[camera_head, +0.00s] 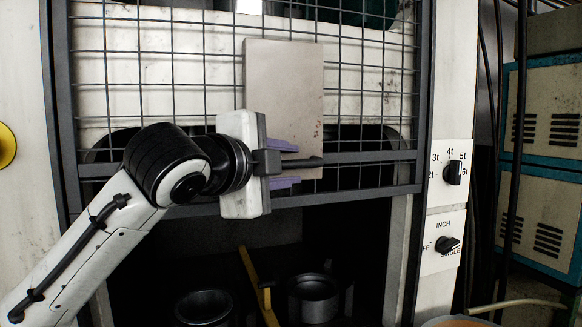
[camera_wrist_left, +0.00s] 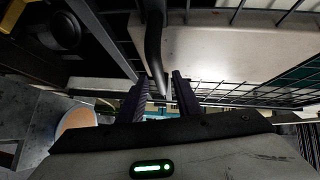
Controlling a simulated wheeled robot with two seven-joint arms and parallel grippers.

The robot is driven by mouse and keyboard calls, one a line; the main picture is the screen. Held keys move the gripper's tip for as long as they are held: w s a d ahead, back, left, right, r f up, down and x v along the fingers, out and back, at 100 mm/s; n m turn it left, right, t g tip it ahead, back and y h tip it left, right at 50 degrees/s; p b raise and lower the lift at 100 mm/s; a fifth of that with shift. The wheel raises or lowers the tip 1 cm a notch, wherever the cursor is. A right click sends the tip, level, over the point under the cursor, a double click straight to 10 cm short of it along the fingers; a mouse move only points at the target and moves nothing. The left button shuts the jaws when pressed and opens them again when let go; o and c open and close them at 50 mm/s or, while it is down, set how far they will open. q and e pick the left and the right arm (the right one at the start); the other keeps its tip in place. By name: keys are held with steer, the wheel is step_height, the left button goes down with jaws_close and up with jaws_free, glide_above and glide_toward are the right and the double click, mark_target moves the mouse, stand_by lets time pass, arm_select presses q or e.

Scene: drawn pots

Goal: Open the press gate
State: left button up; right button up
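The press gate (camera_head: 350,196) is a dark grey frame with wire mesh and a pale metal plate (camera_head: 283,85). A dark opening shows below its bottom rail. A dark bar handle (camera_head: 305,163) sticks out level in front of the plate; it also shows in the left wrist view (camera_wrist_left: 154,45). My left gripper (camera_head: 290,164) is at the handle, one purple finger above it and one below. In the left wrist view my left gripper (camera_wrist_left: 163,88) has its fingers apart, with the handle between them and a gap visible. My right gripper is not in view.
Below the gate, two dark round pots (camera_head: 205,306) (camera_head: 318,297) stand inside the press beside a yellow bar (camera_head: 258,288). A white control panel with knobs (camera_head: 452,172) is at the right. A blue-edged cabinet (camera_head: 545,120) stands farther right.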

arm_select(q)
steer(key=b+v, duration=0.1)
steer(key=v, duration=0.7)
steer(key=shift+s+a+b, duration=0.15)
steer(key=shift+s+b, duration=0.15)
steer(key=shift+r, duration=0.1)
